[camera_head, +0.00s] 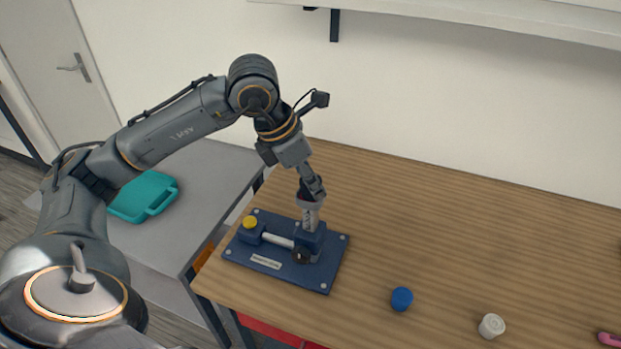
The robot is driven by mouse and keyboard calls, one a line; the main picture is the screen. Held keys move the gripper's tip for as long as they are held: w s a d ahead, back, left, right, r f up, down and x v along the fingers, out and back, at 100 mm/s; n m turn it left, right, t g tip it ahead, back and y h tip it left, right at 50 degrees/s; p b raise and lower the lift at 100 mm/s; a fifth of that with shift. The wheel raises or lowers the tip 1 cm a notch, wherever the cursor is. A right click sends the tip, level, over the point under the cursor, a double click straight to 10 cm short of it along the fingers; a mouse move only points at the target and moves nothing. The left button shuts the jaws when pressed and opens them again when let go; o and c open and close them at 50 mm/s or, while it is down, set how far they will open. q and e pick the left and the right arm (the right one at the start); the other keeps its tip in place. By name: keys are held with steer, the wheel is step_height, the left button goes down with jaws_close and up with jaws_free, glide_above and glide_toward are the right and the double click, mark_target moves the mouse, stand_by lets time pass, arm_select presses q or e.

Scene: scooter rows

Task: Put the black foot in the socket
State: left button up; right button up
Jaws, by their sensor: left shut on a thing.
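My left gripper (312,192) points down over the blue fixture plate (282,280) at the table's left end. It is shut on the top of an upright pale grey post (310,218). The post's lower end meets a blue block (309,240) on the plate; I cannot tell how deep it sits. A dark round piece (302,256), maybe the black foot, is at the block's front; whether it is seated is too small to tell. The socket's opening is not clearly visible. My right gripper is out of view.
A yellow knob (250,222) and a pale horizontal rod (278,240) sit on the plate's left part. A blue cap (401,299), a white cap (491,326) and a pink item (609,339) lie to the right. A teal case (143,197) lies on a grey table. The table's back is clear.

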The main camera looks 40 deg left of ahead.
arm_select(q)
steer(key=o, duration=1.1)
steer(key=shift+f, duration=0.1)
steer(key=shift+r, duration=0.25)
steer(key=v, duration=1.2)
steer(key=shift+w, duration=0.1)
